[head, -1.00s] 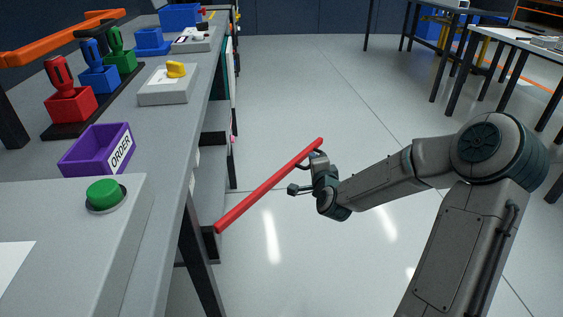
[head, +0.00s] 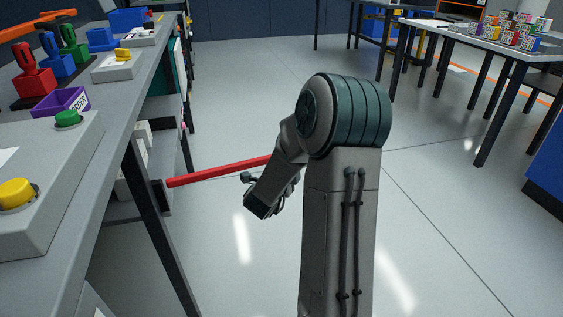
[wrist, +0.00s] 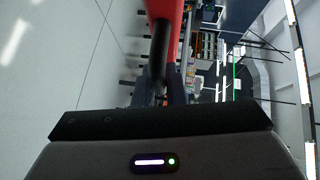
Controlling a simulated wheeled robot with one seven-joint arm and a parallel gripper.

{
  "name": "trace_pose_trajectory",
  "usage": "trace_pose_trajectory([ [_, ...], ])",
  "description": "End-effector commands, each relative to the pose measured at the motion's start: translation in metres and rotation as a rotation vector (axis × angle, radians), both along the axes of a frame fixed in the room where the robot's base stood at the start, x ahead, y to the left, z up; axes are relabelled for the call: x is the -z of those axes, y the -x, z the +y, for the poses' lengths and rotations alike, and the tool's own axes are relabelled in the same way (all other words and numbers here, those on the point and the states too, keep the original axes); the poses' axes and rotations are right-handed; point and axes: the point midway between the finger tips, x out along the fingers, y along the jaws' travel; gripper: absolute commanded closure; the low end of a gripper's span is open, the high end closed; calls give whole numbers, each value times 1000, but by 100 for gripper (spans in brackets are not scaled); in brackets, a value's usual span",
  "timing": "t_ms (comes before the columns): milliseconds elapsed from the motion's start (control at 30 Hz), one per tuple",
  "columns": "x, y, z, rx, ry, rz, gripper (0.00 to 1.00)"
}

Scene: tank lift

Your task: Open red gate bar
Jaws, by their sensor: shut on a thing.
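The red gate bar (head: 220,171) shows in the head view as a long red rod over the floor, just right of the workbench leg. Its left end is by the bench leg, and its right part passes behind my arm. In the wrist view the red bar (wrist: 166,14) fills the top middle, close to the camera. My gripper (wrist: 160,75) is shut on the bar. In the head view my arm hides most of the gripper and its contact with the bar.
The grey workbench (head: 105,115) runs along the left, with a green button (head: 67,119), a yellow button (head: 16,193) and a purple tray (head: 60,101). A table with several small boxes (head: 505,33) stands at the right. The floor between is clear.

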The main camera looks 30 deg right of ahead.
Motion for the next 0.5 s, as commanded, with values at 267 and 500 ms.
trace_pose_trajectory([
  [267,-2,5,-4,28,3,-3,100],
  [500,-2,5,-4,27,2,-3,100],
])
